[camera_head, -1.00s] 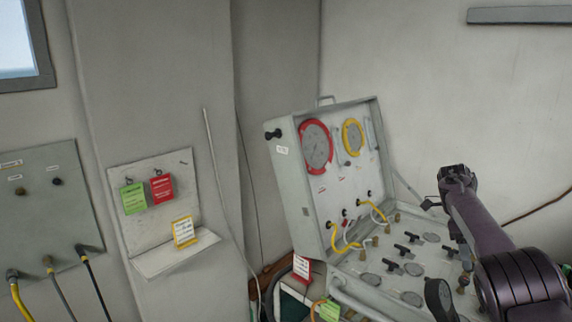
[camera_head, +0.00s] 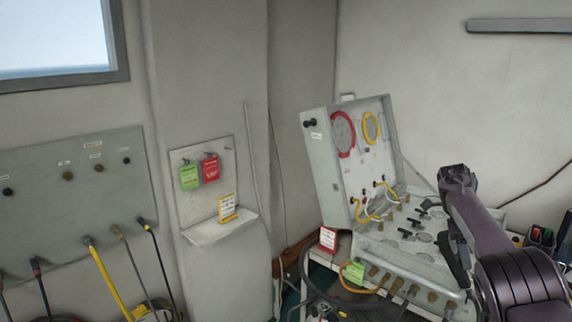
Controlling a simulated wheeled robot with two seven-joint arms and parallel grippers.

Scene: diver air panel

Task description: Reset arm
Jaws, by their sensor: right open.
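My right arm comes in from the lower right, dark purple and black. Its gripper (camera_head: 457,180) is open and held up in front of the pale wall, to the right of the open air panel case (camera_head: 318,180). No object shows between its fingers. In the picture it overlaps the right side of the case; whether it touches anything there I cannot tell, but it looks apart. My left gripper is not in view.
A wall panel (camera_head: 60,215) with hoses stands far left.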

